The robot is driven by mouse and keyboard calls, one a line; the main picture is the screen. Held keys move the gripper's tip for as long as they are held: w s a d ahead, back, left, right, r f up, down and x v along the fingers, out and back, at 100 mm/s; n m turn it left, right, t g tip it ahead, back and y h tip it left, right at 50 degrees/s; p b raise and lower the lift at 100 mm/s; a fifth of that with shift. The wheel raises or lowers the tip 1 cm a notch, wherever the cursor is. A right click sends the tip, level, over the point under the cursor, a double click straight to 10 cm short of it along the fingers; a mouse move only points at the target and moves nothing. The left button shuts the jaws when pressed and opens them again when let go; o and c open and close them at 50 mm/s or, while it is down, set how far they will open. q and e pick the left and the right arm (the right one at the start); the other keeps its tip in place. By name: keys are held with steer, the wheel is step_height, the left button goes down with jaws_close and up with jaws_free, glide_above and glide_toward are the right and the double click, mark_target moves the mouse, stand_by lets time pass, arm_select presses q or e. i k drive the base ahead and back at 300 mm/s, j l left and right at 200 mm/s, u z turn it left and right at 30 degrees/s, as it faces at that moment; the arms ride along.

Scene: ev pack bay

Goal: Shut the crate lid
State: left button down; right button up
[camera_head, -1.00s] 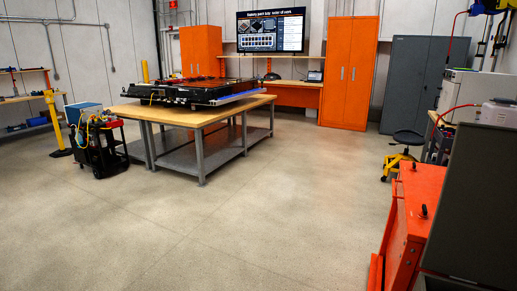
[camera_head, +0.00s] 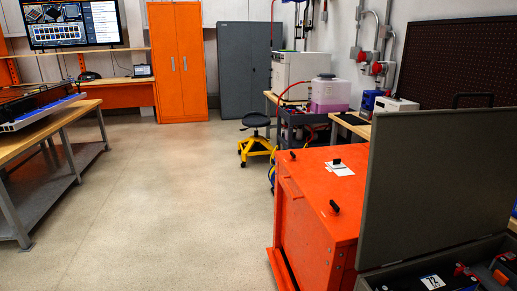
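A dark grey crate (camera_head: 395,274) is at the bottom right, cut off by the picture's edge. Its lid (camera_head: 425,185) stands upright, so the crate is open. Several items lie inside, among them a red and black tool (camera_head: 490,275) and a white label. Neither of my grippers is in view.
An orange box (camera_head: 315,200) with black knobs stands just left of the crate. Behind it are a black cart (camera_head: 300,120), a bench along the right wall and a yellow-footed stool (camera_head: 256,140). A wooden worktable (camera_head: 25,135) is at the left. The floor (camera_head: 160,210) between is clear.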

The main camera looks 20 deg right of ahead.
mark_target(436, 179)
steer(key=i+z, duration=0.2)
steer(key=z, duration=0.25)
steer(key=i+j+z, duration=0.15)
steer(key=z, duration=0.25)
steer(key=i+j+z, duration=0.2)
steer(key=z, duration=0.25)
steer(key=i+j+z, duration=0.15)
steer(key=z, duration=0.25)
steer(key=j, duration=0.1)
